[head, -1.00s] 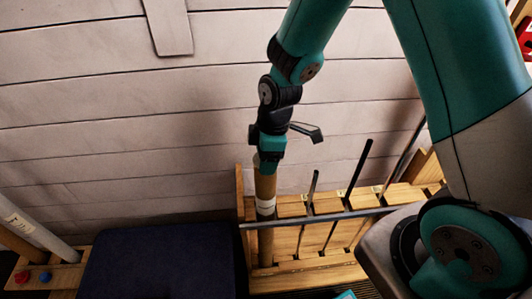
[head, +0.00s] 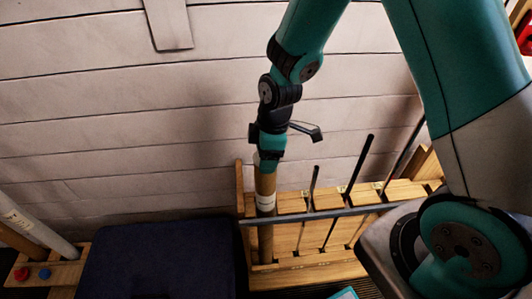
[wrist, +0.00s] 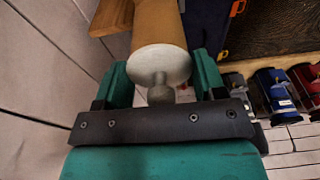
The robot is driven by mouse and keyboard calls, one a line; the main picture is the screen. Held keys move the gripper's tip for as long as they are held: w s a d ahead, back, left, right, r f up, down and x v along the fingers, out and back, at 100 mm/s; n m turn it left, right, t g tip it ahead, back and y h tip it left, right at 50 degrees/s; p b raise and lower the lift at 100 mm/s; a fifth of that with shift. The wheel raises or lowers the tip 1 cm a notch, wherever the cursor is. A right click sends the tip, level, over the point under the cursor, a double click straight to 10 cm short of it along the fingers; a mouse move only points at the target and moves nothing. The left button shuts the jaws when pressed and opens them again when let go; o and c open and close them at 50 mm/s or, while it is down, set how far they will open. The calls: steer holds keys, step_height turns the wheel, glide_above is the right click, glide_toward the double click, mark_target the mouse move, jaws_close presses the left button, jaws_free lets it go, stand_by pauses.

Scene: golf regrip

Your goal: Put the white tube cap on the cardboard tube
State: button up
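The cardboard tube (head: 265,186), brown with a white label band, stands upright in a slot of the wooden rack. In the wrist view the tube (wrist: 158,25) runs away from my gripper. The white tube cap (wrist: 160,62), a round disc with a small knob, lies flat against the tube's near end and looks seated there. My gripper (head: 268,168) is directly above the tube's top. In the wrist view its fingers (wrist: 163,82) are spread either side of the cap, with gaps beside the knob.
The wooden rack (head: 300,272) has a grey bar across it and thin dark shafts right of the tube. A dark blue box (head: 160,258) stands left of it. More tubes (head: 38,233) stand at far left. A plank wall (head: 120,130) is behind.

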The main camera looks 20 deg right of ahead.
steer(key=o, duration=0.5)
steer(key=shift+r, duration=0.1)
steer(key=d+r, duration=0.1)
steer(key=r, duration=0.4)
steer(key=r+p, duration=0.1)
steer(key=r, duration=0.5)
steer(key=d+r, duration=0.1)
steer(key=r, duration=0.5)
steer(key=shift+s+d+p, duration=0.3)
steer(key=s+a+r+m+p, duration=0.1)
steer(key=s+a+r+m, duration=0.1)
steer(key=s, duration=0.4)
steer(key=s+a+r+m+y+p, duration=0.1)
steer(key=s+a+r+m+p, duration=0.1)
steer(key=s+r, duration=0.3)
steer(key=s+a+r+m+y+p, duration=0.1)
steer(key=s+a+r+m+p, duration=0.1)
steer(key=s, duration=0.5)
steer(key=shift+a+r+m, duration=0.35)
steer(key=shift+r, duration=0.2)
steer(key=shift+a+r+m, duration=0.3)
steer(key=shift+r+m, duration=0.05)
steer(key=shift+r, duration=0.2)
